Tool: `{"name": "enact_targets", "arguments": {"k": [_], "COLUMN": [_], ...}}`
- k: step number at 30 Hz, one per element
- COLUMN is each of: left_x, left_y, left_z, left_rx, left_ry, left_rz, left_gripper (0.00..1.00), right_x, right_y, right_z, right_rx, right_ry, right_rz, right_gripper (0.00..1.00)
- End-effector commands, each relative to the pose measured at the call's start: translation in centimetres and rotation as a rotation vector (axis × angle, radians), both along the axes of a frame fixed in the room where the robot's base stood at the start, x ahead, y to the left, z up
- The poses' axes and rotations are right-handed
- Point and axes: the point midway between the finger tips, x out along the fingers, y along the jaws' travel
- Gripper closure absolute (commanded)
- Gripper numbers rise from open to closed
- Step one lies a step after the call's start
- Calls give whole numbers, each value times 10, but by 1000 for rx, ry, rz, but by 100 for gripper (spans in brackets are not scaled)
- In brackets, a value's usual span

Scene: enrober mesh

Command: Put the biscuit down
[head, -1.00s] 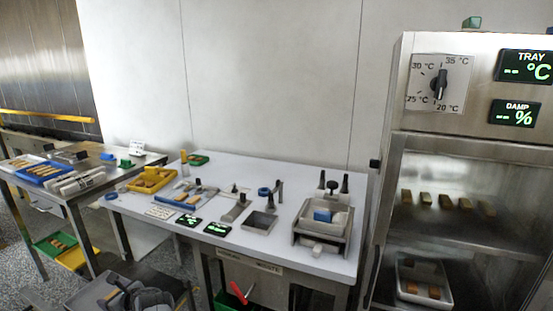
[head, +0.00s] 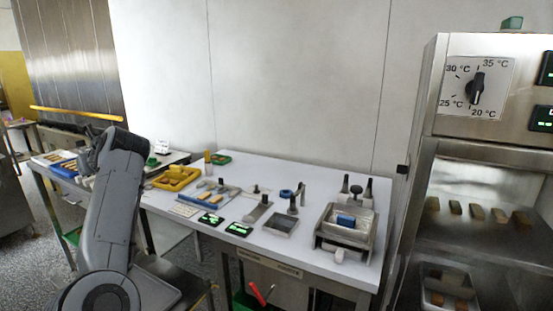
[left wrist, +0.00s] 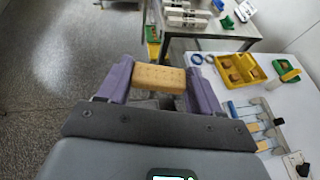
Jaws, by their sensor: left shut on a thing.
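A golden-brown rectangular biscuit (left wrist: 160,78) with small holes is held between the two purple fingers of my left gripper (left wrist: 161,84) in the left wrist view. The gripper is shut on its two ends. The biscuit appears over the floor and the edge of the far bench, clear of any surface. In the head view my left arm rises from the bottom left, and its dark wrist (head: 105,145) hides part of the left bench. The biscuit cannot be made out there. My right gripper is in neither view.
The white table (head: 180,218) carries a yellow tray (head: 175,178), a blue board (head: 212,194) with biscuits, a square metal pan (head: 281,225) and a metal unit (head: 345,225). A blue tray (head: 66,168) lies on the left bench. A steel cabinet (head: 430,90) stands right.

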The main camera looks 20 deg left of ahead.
Motion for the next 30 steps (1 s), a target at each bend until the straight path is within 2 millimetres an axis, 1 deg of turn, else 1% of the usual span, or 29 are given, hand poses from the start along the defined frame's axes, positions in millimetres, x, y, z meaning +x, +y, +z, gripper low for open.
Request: {"name": "enact_targets", "arguments": {"k": [1, 3, 8, 14, 15, 20, 23, 26, 29, 30], "left_x": [7, 16, 32, 46, 50, 66, 74, 81, 85, 86], "left_y": [-11, -25, -49, -37, -33, -24, -19, -15, -14, -14], "left_z": [5, 6, 1, -20, -27, -56, -79, -106, -139, -154], "left_rx": [4, 3, 4, 4, 5, 2, 0, -3, -3, -3], "left_ry": [4, 4, 2, 8, 8, 9, 9, 9, 9, 10], "left_rz": [-31, -75, -171, -307, -342, -471, -541, -601, -648, -664], "left_gripper": [52, 52, 52, 52, 52, 52, 52, 52, 52, 52], "right_x": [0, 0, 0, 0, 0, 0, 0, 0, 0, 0], "right_y": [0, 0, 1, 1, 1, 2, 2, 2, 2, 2], "right_z": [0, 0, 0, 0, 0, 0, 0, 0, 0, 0], "right_rx": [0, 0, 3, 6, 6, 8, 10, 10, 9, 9], "right_ry": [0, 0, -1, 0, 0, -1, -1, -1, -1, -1], "right_rz": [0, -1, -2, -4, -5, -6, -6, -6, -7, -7], "right_gripper": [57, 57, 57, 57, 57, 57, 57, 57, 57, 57]}}
